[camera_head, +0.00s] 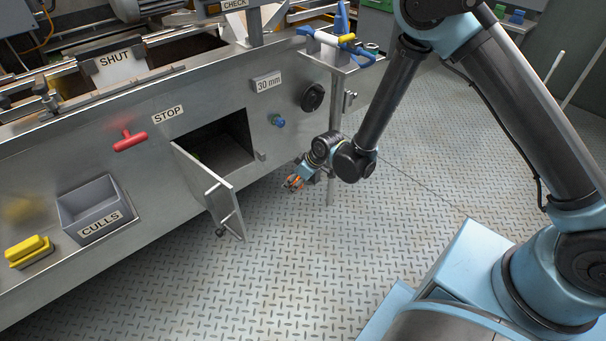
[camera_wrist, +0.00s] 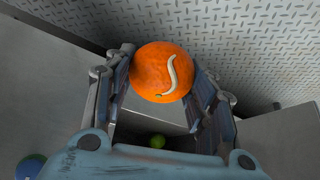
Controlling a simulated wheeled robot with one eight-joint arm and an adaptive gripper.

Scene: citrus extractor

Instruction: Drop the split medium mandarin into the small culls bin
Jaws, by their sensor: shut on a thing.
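In the wrist view my gripper (camera_wrist: 164,88) is shut on an orange mandarin (camera_wrist: 160,72) with a pale curved split on its skin. In the head view my gripper (camera_head: 295,182) and the mandarin are small, right of the open hatch and above the floor. The small grey bin labelled CULLS (camera_head: 93,207) hangs on the machine's front at the lower left, well to the left of my gripper. Its visible inside looks empty.
The hatch door (camera_head: 208,189) stands open, jutting out between my gripper and the culls bin. A green fruit (camera_wrist: 157,142) lies inside the opening in the wrist view. A red handle (camera_head: 130,141), a blue knob (camera_head: 278,121) and a yellow brush-like block (camera_head: 28,250) are on the front. The plate floor is clear.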

